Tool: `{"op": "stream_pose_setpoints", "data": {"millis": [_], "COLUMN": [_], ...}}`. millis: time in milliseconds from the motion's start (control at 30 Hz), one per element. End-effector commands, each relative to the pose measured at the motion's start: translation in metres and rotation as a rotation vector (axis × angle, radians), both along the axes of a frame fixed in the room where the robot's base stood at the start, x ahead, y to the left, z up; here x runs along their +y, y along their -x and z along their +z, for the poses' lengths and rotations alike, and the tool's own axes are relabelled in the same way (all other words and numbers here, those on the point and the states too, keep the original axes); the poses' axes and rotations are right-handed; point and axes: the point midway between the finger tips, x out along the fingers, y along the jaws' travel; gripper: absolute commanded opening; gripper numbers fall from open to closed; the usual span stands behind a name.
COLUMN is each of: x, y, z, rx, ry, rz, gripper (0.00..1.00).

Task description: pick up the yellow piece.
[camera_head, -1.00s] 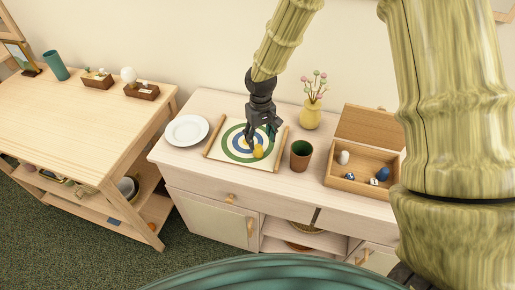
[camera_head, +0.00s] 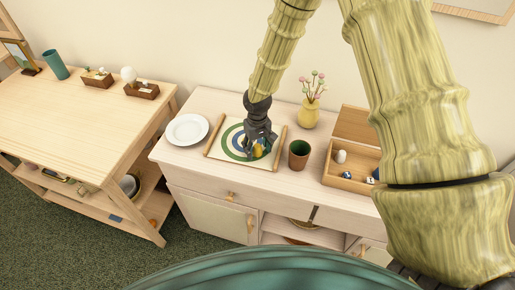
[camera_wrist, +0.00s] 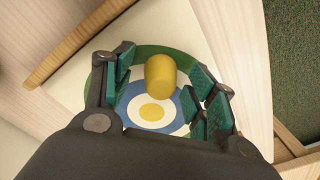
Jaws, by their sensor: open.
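The yellow piece (camera_wrist: 160,76) is a small rounded lump on the target mat, over its green and blue rings. In the head view the yellow piece (camera_head: 258,150) is partly hidden by my fingers. My gripper (camera_wrist: 162,90) is open, with its green-padded fingers on both sides of the yellow piece. In the head view my gripper (camera_head: 259,143) points down over the mat. The wrist view shows a gap between the piece and the left fingers; the right fingers are closer, and I cannot tell if they touch it.
The target mat (camera_head: 217,147) has raised wooden side rails. A white plate (camera_head: 187,130) lies to its left. A brown cup (camera_head: 299,155) stands close on its right, a yellow vase (camera_head: 309,114) behind. A wooden open box (camera_head: 346,184) with small pieces is further right.

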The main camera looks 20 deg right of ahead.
Motion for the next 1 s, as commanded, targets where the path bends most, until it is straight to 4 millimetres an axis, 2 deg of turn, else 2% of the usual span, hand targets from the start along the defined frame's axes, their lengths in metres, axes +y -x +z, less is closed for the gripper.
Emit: {"op": "stream_pose_setpoints", "data": {"millis": [267, 400, 500, 1000], "x": [-0.0001, -0.0001, -0.0001, -0.0002], "y": [-0.0001, 0.0000, 0.0001, -0.0003], "z": [-0.0013, -0.0013, -0.0013, 0.0049], "rx": [0.000, 0.000, 0.000, -0.001], "ry": [0.000, 0.000, 0.000, 0.000], "rz": [-0.001, -0.001, -0.001, -0.002], "gripper": [0.57, 0.31, 0.18, 0.17]}}
